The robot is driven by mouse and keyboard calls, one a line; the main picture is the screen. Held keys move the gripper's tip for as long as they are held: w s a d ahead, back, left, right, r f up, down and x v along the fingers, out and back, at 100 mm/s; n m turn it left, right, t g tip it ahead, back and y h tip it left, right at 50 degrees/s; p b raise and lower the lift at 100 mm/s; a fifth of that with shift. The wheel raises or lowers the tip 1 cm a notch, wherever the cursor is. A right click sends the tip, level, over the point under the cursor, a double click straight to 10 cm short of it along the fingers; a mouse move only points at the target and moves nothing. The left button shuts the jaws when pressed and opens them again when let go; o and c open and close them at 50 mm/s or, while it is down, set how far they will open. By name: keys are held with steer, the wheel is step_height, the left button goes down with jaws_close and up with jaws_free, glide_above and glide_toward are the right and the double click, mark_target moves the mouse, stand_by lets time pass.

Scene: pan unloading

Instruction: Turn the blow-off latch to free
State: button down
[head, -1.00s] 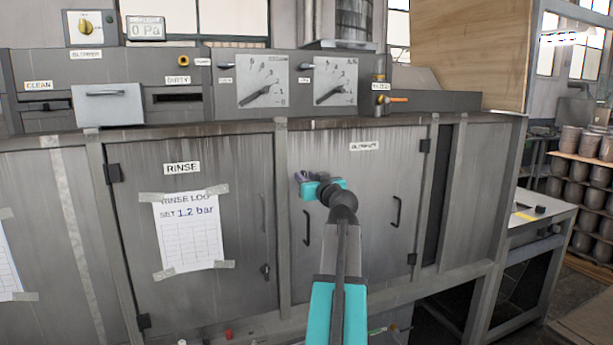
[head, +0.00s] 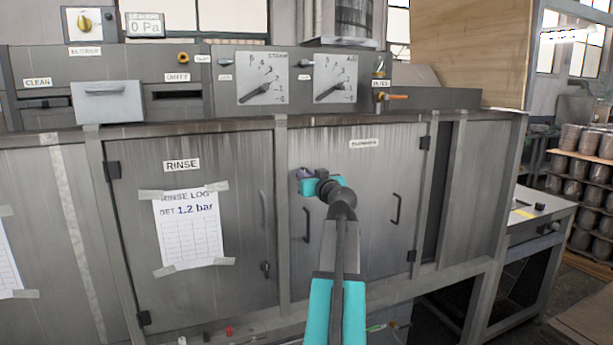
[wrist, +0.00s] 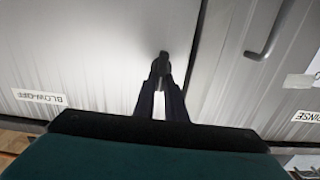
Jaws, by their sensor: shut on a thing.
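The blow-off latch (wrist: 163,57) is a small dark knob on the grey blow-off door (head: 350,245), near the door's upper left in the head view. In the wrist view, which is upside down, my gripper (wrist: 162,74) has its two dark fingers closed on the latch. In the head view my gripper (head: 305,175) is at the door's left edge and hides the latch. The blow-off label (wrist: 40,97) shows at left in the wrist view. Which way the latch points is hard to tell.
The rinse door (head: 240,250) with its taped rinse log (head: 190,235) stands to the left. Dark handles (head: 396,209) stick out from the blow-off door. Above are two dial panels (head: 262,78) and an orange-handled valve (head: 390,97).

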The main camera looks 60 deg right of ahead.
steer(key=shift+d+m, duration=0.1)
steer(key=shift+m, duration=0.2)
steer(key=shift+s+d+f+m, duration=0.15)
steer(key=shift+d+f+m, duration=0.1)
steer(key=shift+m, duration=2.6)
steer(key=shift+s+d+f+m, duration=0.15)
steer(key=shift+s+f+m, duration=0.05)
steer(key=shift+m, duration=2.7)
steer(key=shift+s+d+f+m, duration=0.15)
steer(key=shift+d+f+m, duration=0.1)
steer(key=shift+m, duration=2.6)
steer(key=c, duration=1.8)
jaws_free()
steer(key=shift+a, duration=0.1)
steer(key=shift+s+a+f, duration=0.1)
